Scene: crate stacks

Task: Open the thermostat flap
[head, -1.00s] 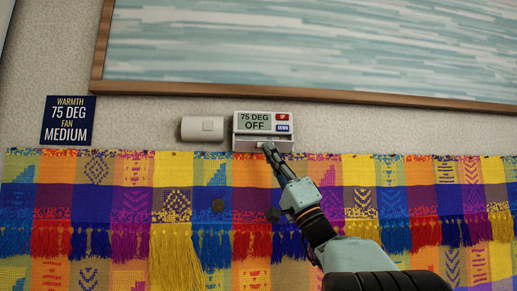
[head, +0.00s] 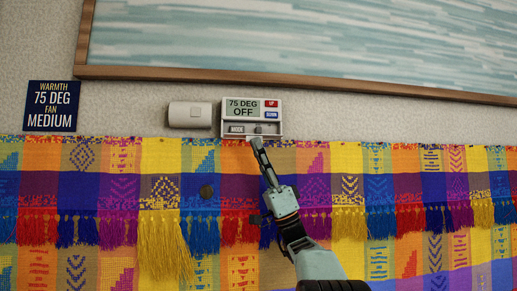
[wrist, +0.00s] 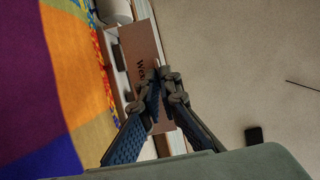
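The thermostat (head: 274,104) is a white box on the wall with a display reading "75 DEG OFF" and red and blue buttons at its right. Its lower section is uncovered in the head view, showing a MODE button (head: 237,129) and a small grey control (head: 260,129). The flap seems folded down along the bottom edge (head: 234,137). My gripper (head: 257,142) is just below this edge; I cannot tell whether it touches. In the wrist view my gripper (wrist: 164,75) has its fingertips close together, with nothing seen between them, in front of a brownish panel (wrist: 135,45) with partly hidden lettering.
A white cylindrical fixture (head: 188,115) is left of the thermostat. A dark blue sign (head: 51,106) reads "WARMTH 75 DEG FAN MEDIUM". A wood-framed picture (head: 300,45) hangs above. A colourful fringed cloth (head: 110,190) spreads below. Wall between sign and fixture is bare.

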